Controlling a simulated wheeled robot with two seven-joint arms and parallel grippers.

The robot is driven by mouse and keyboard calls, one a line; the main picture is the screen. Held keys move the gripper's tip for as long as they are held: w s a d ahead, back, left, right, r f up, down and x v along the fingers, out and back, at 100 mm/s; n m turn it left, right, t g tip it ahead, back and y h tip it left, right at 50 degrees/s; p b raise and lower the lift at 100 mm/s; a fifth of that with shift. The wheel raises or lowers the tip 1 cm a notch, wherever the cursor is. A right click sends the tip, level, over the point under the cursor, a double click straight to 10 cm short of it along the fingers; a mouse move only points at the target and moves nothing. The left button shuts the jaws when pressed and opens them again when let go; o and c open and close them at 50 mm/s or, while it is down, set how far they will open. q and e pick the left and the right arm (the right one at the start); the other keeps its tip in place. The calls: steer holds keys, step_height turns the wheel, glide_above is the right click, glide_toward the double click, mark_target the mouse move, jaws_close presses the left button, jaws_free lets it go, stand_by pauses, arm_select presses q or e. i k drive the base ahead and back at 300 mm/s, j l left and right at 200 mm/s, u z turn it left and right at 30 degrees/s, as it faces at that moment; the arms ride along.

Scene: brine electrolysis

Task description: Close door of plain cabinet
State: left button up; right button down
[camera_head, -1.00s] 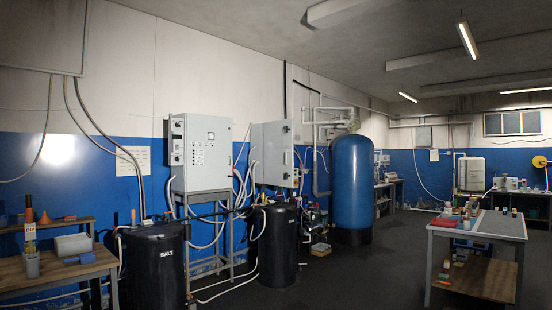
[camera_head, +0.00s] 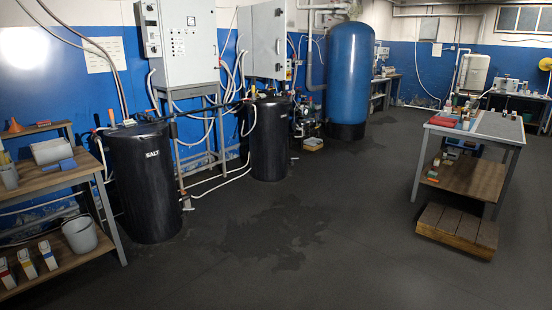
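Two light grey wall cabinets stand at the upper left in the head view, both cut by the top edge. The left cabinet (camera_head: 188,45) has a meter and buttons on its front and a narrow panel with switches at its left side. The right cabinet (camera_head: 260,42) looks plainer, with a bare pale face and a small dark fitting near its right edge. I cannot tell for sure how far its door stands open. Neither of my grippers is in view.
Black tanks, one marked SALT (camera_head: 150,185) and another (camera_head: 270,138), stand below the cabinets with hoses around them. A wooden shelf bench (camera_head: 80,175) is at left. A workbench (camera_head: 495,130) and wooden step (camera_head: 458,228) are at right. The middle floor is clear.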

mark_target(269, 37)
steer(key=i, duration=6.45)
